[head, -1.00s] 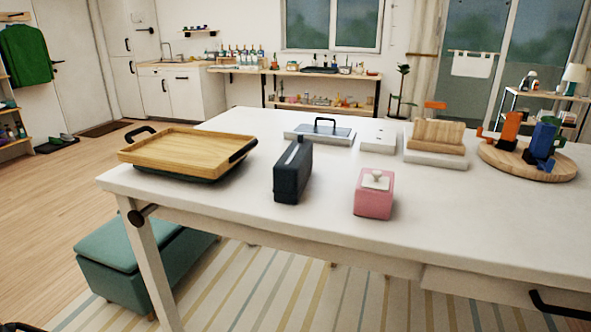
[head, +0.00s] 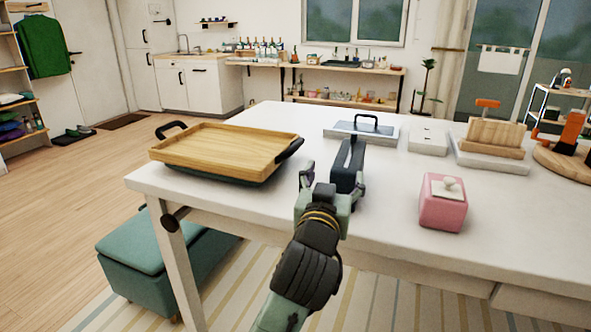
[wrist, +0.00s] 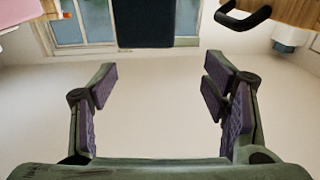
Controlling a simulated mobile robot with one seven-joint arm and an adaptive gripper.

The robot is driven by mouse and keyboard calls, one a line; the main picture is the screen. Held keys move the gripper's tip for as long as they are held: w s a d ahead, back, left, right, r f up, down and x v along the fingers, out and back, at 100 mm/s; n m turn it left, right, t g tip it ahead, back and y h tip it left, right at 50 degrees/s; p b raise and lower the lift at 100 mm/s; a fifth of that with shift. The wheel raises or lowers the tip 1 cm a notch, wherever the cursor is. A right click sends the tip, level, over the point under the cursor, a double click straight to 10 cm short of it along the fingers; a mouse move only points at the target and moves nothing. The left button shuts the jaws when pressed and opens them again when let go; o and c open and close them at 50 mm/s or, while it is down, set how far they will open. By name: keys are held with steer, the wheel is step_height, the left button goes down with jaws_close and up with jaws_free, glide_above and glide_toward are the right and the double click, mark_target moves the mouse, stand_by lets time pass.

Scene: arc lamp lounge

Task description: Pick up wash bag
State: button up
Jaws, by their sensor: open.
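The wash bag (head: 347,165) is a dark navy, upright, narrow block with a light strip along its top. It stands on the white table (head: 250,213) between the tray and a pink box. My gripper (head: 331,182) is open and empty at the near side of the bag, its fingers spread and partly covering the bag's lower part. In the wrist view the bag (wrist: 146,22) is a dark block at the top, ahead of the open fingers (wrist: 162,82) and between their lines. I see pale tabletop between the fingers and no contact with the bag.
A wooden tray (head: 225,147) with dark handles lies left of the bag. A pink box (head: 443,208) with a white knob stands to the right. Behind are a flat case (head: 340,132) with a dark handle, a white box (head: 428,138) and a wooden stand (head: 495,138).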

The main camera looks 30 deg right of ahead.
mark_target(348, 160)
steer(key=shift+o, duration=0.8)
steer(key=shift+g, duration=0.3)
steer(key=w+d, duration=0.1)
steer(key=d+f, duration=0.1)
steer(key=d, duration=0.1)
steer(key=w+d+p, duration=0.1)
steer(key=shift+w+d+f, duration=0.2)
steer(key=shift+w+d, duration=0.1)
steer(key=shift+f+p+x, duration=0.1)
steer(key=shift+p+x, duration=0.45)
steer(key=shift+x, duration=0.95)
steer(key=shift+f+p+x, duration=0.15)
steer(key=shift+p+x, duration=0.35)
steer(key=shift+x, duration=0.95)
steer(key=shift+c, duration=0.5)
steer(key=c, duration=1.3)
